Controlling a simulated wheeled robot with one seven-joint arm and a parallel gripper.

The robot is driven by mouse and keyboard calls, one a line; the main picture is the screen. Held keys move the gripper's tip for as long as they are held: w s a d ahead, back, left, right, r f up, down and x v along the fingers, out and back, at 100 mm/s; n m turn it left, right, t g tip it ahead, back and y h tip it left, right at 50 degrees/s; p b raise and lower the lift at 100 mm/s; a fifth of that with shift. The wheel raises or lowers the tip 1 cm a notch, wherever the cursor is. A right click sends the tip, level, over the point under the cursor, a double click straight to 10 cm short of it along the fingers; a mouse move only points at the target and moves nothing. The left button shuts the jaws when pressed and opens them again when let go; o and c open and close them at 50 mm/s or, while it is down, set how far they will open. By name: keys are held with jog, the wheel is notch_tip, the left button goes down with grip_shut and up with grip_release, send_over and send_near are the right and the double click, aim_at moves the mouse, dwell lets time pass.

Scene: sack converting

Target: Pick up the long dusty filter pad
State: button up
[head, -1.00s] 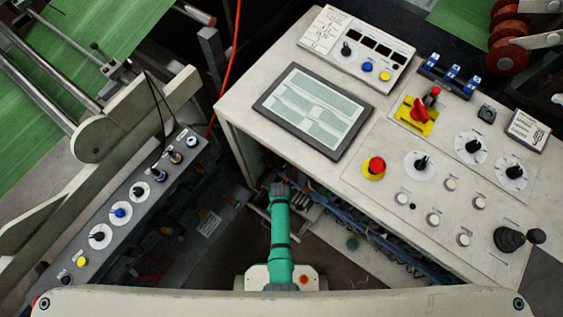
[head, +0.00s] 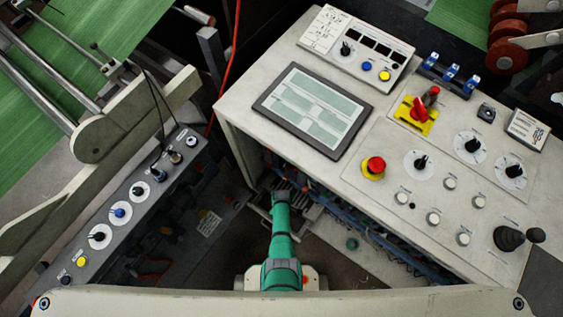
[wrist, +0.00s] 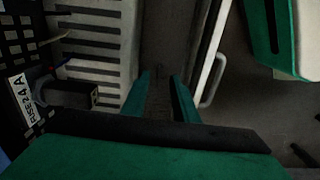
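In the wrist view my gripper (wrist: 161,88) points down, with its two green fingers apart. A dull grey-brown strip (wrist: 170,35) runs between a pale slatted panel (wrist: 95,45) and a white edge with a handle (wrist: 213,80). The fingertips are over this strip. It is too dark to tell whether it is the long dusty filter pad or a bare surface, and I see nothing clearly held. In the head view my green arm reaches down into the gap beside the console, and its end is hard to make out there.
The pale control console (head: 235,112) stands to the right, with cables (head: 350,215) below its edge. A grey switch panel (head: 107,255) lies to the left. In the wrist view a black box (wrist: 75,95) and a perforated black panel (wrist: 15,40) are at the left.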

jog(key=shift+f, duration=0.95)
grip_shut()
jog(key=shift+r, duration=0.2)
